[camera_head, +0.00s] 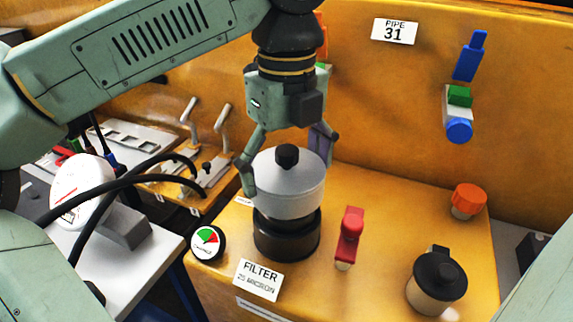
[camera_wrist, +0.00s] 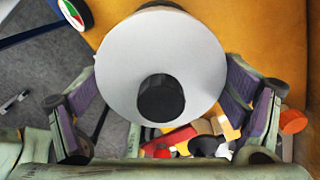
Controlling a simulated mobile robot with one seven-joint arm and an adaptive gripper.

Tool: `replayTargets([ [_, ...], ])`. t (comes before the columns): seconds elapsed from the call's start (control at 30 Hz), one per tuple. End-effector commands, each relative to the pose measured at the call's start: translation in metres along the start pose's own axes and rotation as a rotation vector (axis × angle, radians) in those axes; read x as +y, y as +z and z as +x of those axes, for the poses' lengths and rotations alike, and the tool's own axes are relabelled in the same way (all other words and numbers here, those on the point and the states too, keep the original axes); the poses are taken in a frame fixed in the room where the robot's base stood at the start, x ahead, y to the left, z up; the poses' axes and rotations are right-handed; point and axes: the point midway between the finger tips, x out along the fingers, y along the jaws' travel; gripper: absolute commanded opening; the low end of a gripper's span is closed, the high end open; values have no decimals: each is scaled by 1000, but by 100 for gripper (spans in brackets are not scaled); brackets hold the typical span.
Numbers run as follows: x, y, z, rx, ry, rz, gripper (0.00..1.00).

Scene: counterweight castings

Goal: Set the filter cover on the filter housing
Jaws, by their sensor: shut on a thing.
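The filter cover (camera_head: 290,190) is a light grey round lid with a black knob on top. My gripper (camera_head: 287,173) is shut on it, one finger at each side. In the wrist view the cover (camera_wrist: 125,65) shows from above as a pale disc between my fingers. The filter housing (camera_head: 286,241) is a black round body on the yellow bench, behind the FILTER label. The cover is upright and roughly in line over the housing. A dark band shows between them, and I cannot tell whether the cover touches the housing. The cover hides the housing's top.
A red-handled valve (camera_head: 349,238) stands close right of the housing, and a round gauge (camera_head: 208,243) close left. A black-lidded pot (camera_head: 437,283) and an orange cap (camera_head: 468,201) are further right. A yellow wall (camera_head: 400,120) rises behind.

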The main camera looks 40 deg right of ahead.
Motion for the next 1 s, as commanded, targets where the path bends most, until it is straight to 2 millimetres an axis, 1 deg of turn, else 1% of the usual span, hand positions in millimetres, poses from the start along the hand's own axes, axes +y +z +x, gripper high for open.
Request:
replayTargets([
  [1.0,0,0,27,0,0,1,51],
])
